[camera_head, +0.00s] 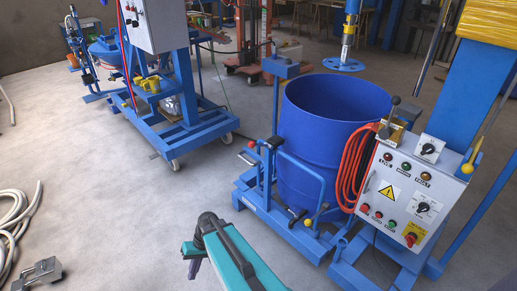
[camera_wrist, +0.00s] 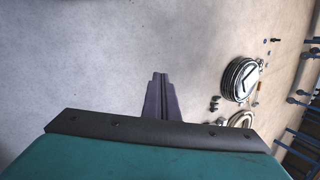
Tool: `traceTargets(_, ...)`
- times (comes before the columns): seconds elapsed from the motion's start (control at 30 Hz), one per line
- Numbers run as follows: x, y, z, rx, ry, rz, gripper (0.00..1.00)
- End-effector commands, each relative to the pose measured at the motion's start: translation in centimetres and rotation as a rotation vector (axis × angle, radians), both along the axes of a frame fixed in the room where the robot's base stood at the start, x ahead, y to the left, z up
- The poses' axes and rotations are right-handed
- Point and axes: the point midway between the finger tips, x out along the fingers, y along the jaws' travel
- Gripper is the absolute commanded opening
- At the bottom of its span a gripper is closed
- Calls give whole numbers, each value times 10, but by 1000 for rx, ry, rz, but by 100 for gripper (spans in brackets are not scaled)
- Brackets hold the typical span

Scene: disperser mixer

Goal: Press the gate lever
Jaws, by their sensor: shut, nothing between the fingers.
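A blue drum (camera_head: 320,130) stands on a low blue wheeled frame (camera_head: 262,213). A blue barred gate (camera_head: 302,180) stands in front of the drum. A lever with a red knob (camera_head: 252,144) is at the frame's left post, and a yellow knob (camera_head: 308,223) is low at the front. I cannot tell for sure which is the gate lever. My gripper (camera_head: 193,268) is at the bottom of the head view, left of the frame and apart from it. In the wrist view my gripper's dark fingers (camera_wrist: 160,78) are together, with nothing between them.
A control panel (camera_head: 405,195) with buttons and an orange cable coil (camera_head: 355,165) stands right of the drum. A blue wheeled machine (camera_head: 170,125) is at the back left. A pale hose (camera_head: 15,225) and a grey metal part (camera_head: 38,272) lie at left. The floor between is clear.

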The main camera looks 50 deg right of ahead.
Motion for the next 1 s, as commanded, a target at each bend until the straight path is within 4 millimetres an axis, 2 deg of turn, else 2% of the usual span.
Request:
traceTargets(0.03, 20, -15, -2, 20, -44, -41, 0)
traceTargets(0.2, 74, -64, 25, 88, -194, -157, 0)
traceTargets(0.37, 114, -120, 59, 139, -344, -260, 0)
traceTargets(0.5, 141, -174, 95, 172, -482, -344, 0)
traceTargets(0.73, 161, -272, 164, 200, -720, -464, 0)
traceTargets(0.87, 159, -328, 209, 204, -857, -522, 0)
traceTargets(1.0, 148, -381, 256, 197, -996, -571, 0)
